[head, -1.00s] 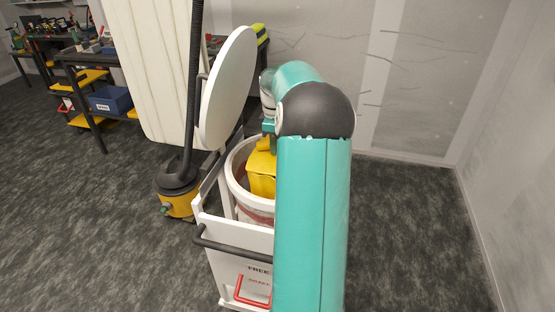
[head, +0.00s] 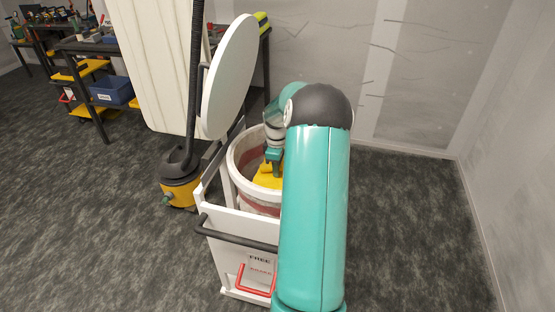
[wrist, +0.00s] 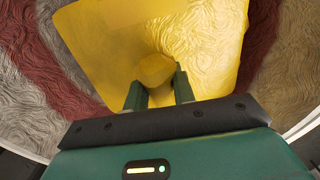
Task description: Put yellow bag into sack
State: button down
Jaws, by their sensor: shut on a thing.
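The yellow bag (head: 267,177) is inside the mouth of the sack (head: 243,184), mostly below the rim in the head view. In the wrist view, the yellow bag (wrist: 204,48) fills the upper middle, with the sack's grey and red lining (wrist: 62,82) around it. My gripper (wrist: 158,84) is shut on a yellow knob-like part of the bag. In the head view my gripper (head: 273,162) points down into the sack, and my arm hides the sack's right side. I cannot tell whether the bag touches the sack's bottom.
The sack hangs in a white cart (head: 232,222) with a dark handle bar. Its round white lid (head: 229,78) stands raised at the left. A yellow and black vacuum (head: 179,184) stands left of the cart. Open carpet lies right of my arm.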

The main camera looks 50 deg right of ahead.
jog(key=shift+f, duration=0.1)
jog(key=c, duration=1.2)
grip_release()
jog(key=shift+o, duration=0.2)
notch_tip(320, 180, up, 12)
jog(key=shift+w, duration=0.15)
